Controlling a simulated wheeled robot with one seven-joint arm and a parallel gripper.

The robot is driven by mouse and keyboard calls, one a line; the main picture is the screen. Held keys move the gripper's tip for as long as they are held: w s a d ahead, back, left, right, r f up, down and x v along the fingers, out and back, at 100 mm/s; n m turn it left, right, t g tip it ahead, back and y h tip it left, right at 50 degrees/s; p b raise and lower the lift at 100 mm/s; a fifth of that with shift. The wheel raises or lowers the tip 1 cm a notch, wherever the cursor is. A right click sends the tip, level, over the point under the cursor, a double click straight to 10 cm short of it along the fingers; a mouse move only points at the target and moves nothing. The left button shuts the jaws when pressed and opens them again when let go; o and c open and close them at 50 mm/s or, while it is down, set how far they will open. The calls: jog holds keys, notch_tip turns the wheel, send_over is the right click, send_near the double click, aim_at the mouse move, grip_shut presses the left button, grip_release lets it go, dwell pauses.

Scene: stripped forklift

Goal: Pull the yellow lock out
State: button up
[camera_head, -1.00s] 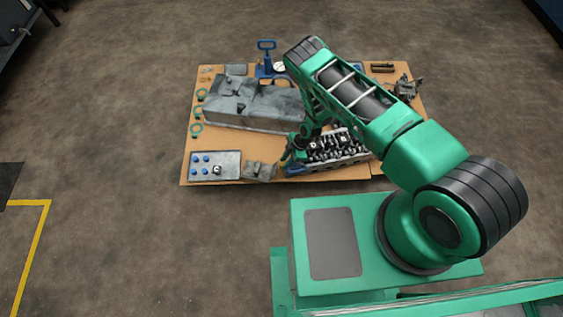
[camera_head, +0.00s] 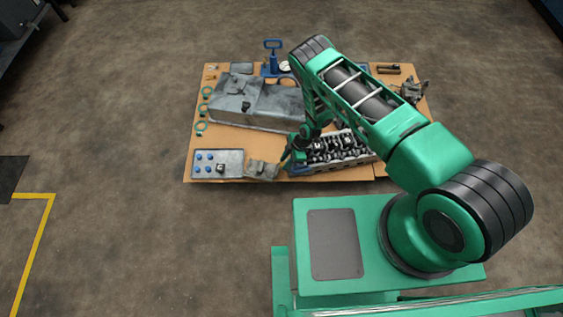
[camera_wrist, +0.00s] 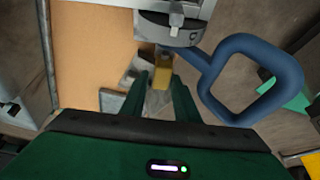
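The yellow lock (camera_wrist: 163,73) shows in the wrist view as a small yellow block below a round grey metal end piece (camera_wrist: 168,30). My gripper (camera_wrist: 162,82) points at it, with its two green fingers apart on either side of the lock's lower end. Small gaps seem to show between fingers and lock, so the gripper looks open. A blue loop handle (camera_wrist: 287,80) is just right of the fingers. In the head view, my gripper (camera_head: 286,159) is at the front edge of the engine part (camera_head: 340,150); the lock is too small to make out there.
The orange table (camera_head: 225,176) also holds a large grey metal cover (camera_head: 250,105), a tray with blue caps (camera_head: 232,160), a blue stand (camera_head: 272,52) and green rings (camera_head: 203,109).

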jog(key=v, duration=1)
jog(key=shift+r, duration=0.35)
jog(key=w+d+r+m+t+h, duration=0.15)
jog(key=w+d+r, duration=0.25)
jog(key=r, duration=0.6)
jog(key=w+d+r+m+g, duration=0.1)
jog(key=w+d+r+m, duration=0.3)
jog(key=r, duration=0.5)
jog(key=s+d+r+m+h, duration=0.1)
jog(key=s+d+r+m, duration=0.15)
jog(key=d+r, duration=0.65)
jog(key=s+d+r+m+h, duration=0.1)
jog(key=d+r+m, duration=0.3)
jog(key=r, duration=0.8)
jog(key=s+d+r+m, duration=0.3)
jog(key=s+d+r, duration=0.2)
jog(key=s+r, duration=0.25)
jog(key=s+d+r+m, duration=0.4)
jog(key=s+d+r, duration=0.1)
jog(key=s+r, duration=0.25)
jog(key=s+r+m, duration=0.3)
jog(key=s, duration=0.6)
jog(key=s+d+r+m, duration=0.1)
jog(key=s+r+m, duration=0.2)
jog(key=s, duration=0.6)
jog(key=shift+s+d+r+m+h, duration=0.25)
jog(key=shift+s+m+h, duration=0.15)
jog(key=shift+m, duration=0.2)
